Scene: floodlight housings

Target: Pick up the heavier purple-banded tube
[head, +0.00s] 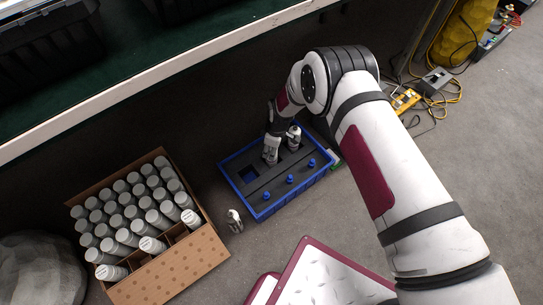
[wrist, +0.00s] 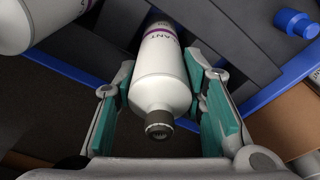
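In the wrist view a white tube (wrist: 160,82) with a purple band near its far end and a dark grey cap lies between my gripper's teal-padded fingers (wrist: 158,85). The fingers stand on both sides of it, apart, with narrow gaps. A second white purple-banded tube (wrist: 38,22) is at the upper left, partly cut off. In the head view my gripper (head: 271,128) is low over the blue-rimmed tray, and one white tube (head: 294,136) stands in it beside the gripper. The gripper partly hides what is below it.
The blue-rimmed tray (head: 256,214) has several blue knobs (head: 290,179) and an empty square hole (head: 249,175). A small white item (head: 234,220) sits on the floor outside it. A cardboard box (head: 187,262) of white tubes is at left. A shelf edge (head: 170,68) runs above.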

